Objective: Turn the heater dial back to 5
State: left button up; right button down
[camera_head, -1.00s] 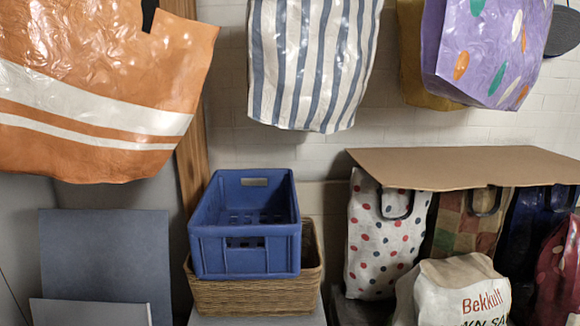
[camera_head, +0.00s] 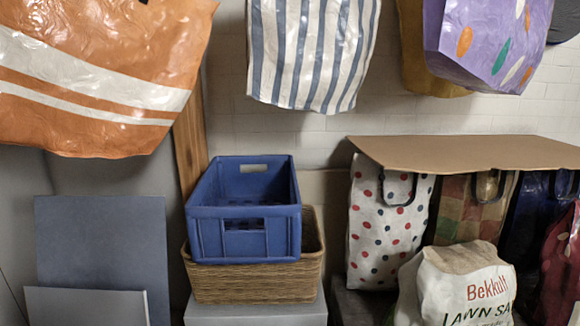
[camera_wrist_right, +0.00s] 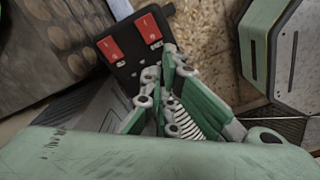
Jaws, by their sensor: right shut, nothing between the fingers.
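No heater or dial can be made out in either view. My right gripper (camera_wrist_right: 170,65) shows in the right wrist view, its green fingers closed together with nothing between them. Beyond its fingertips is a black panel (camera_wrist_right: 122,62) with two red switches. I cannot tell whether the gripper touches the panel. My left gripper is in neither view.
In the head view, a blue crate (camera_head: 250,221) sits in a wicker basket (camera_head: 255,283). An orange bag (camera_head: 95,75), a striped bag (camera_head: 312,50) and a purple bag (camera_head: 490,45) hang above. A cardboard sheet (camera_head: 465,152) lies over several standing bags at right.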

jog(key=shift+f, duration=1.65)
jog(key=shift+w+a, duration=0.4)
jog(key=shift+w, duration=0.15)
jog(key=shift+p, duration=0.35)
